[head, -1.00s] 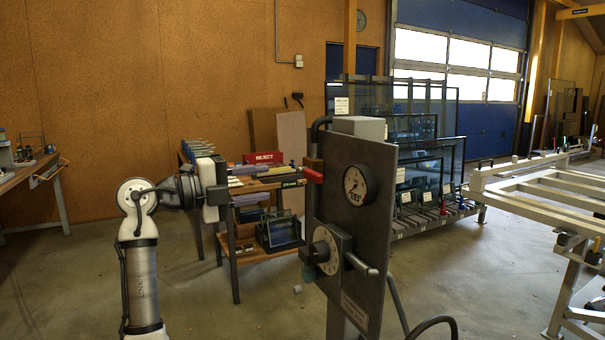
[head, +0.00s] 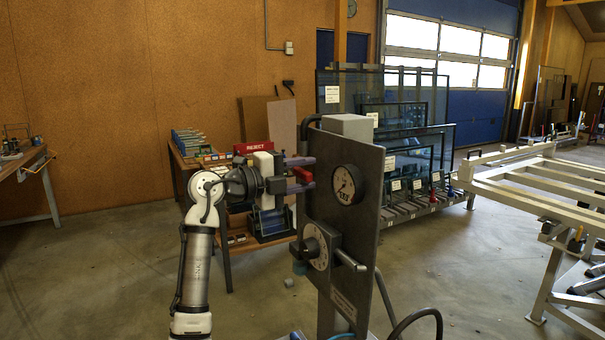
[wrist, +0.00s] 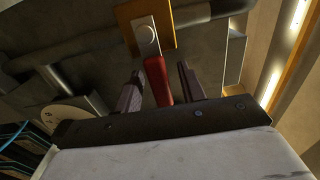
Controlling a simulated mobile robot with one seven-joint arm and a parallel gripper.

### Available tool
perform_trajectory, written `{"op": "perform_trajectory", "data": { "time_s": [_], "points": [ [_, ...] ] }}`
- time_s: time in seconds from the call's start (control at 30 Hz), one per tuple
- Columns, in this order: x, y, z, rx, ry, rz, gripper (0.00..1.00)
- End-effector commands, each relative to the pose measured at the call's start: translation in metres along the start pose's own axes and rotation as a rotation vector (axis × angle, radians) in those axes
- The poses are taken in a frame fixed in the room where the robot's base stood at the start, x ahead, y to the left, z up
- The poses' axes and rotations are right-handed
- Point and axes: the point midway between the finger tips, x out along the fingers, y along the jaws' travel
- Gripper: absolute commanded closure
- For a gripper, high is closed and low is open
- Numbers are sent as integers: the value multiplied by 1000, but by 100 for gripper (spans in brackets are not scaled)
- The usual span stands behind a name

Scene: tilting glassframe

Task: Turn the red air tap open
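The red tap handle (wrist: 157,80) shows in the wrist view, hanging from a silver pivot on a brass-coloured tap body (wrist: 148,28). My gripper (wrist: 160,82) is open, with one dark finger on each side of the red handle and a visible gap on both sides. In the head view, my gripper (head: 305,174) is at the left edge of the grey panel (head: 366,210). The end of the red handle (head: 302,173) shows between the fingers there. The tap body is mostly hidden in the head view.
The panel carries a round gauge (head: 347,185), a dial with a lever (head: 320,247) and hoses. A table with a red REJECT sign (head: 253,147) stands behind my arm. Glass racks (head: 410,150) are at the back, a white frame table (head: 530,185) at right.

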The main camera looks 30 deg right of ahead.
Motion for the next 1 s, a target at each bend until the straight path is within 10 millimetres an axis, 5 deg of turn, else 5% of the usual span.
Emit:
{"op": "perform_trajectory", "data": {
  "time_s": [0.07,0.4,1.0],
  "points": [
    [0,0,0,0,0,0,60],
    [0,0,0,0,0,0,100],
    [0,-7,0,-112,1,0,100]
  ]
}}
